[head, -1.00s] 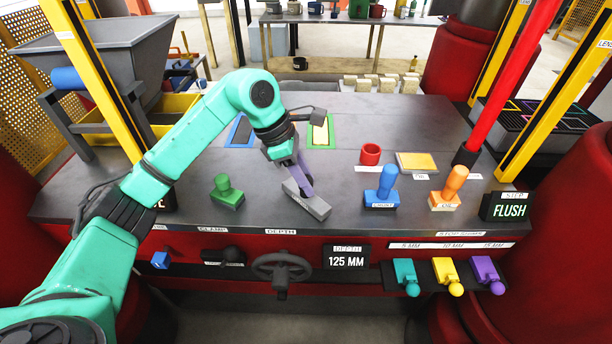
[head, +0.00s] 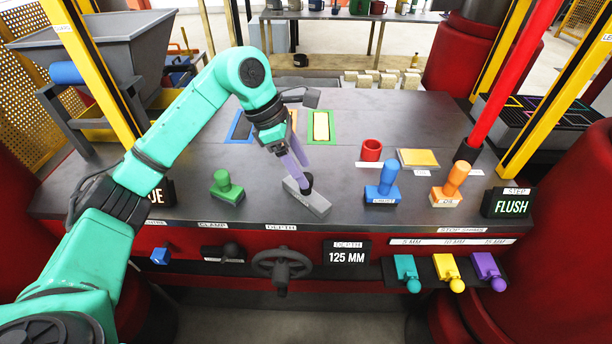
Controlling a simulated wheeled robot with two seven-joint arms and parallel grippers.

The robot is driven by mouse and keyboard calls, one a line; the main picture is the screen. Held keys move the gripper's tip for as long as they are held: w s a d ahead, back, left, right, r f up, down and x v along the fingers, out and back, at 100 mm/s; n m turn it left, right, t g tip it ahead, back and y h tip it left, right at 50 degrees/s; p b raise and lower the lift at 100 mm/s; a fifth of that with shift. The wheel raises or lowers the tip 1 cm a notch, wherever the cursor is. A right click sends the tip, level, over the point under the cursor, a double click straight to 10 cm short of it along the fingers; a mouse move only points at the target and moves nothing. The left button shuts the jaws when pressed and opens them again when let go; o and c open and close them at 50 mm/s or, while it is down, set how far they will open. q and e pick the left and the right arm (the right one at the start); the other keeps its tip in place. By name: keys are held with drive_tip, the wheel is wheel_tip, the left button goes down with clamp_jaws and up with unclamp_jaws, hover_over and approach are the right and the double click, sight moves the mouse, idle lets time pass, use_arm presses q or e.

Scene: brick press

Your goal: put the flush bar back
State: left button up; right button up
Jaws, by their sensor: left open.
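The flush bar, a grey block (head: 308,200) with a black knob on top, lies at a slant on the dark table top near its front edge, above the DEPTH label. My left gripper (head: 303,170), with purple fingers, is open just above and behind the knob. One finger partly overlaps the knob in the picture, so I cannot tell whether they touch. The STEP display (head: 509,204) at the right reads FLUSH. My right gripper is not in view.
A green stamp (head: 227,189) stands left of the bar. A blue stamp (head: 382,190), an orange stamp (head: 450,190) and a red cup (head: 371,150) stand to the right. Behind are framed pads (head: 321,126). A handwheel (head: 282,266) is on the front panel.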

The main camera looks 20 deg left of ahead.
use_arm(q)
drive_tip(key=w+b+v, duration=0.1)
drive_tip(key=v, duration=0.8)
drive_tip(key=shift+s, duration=0.5)
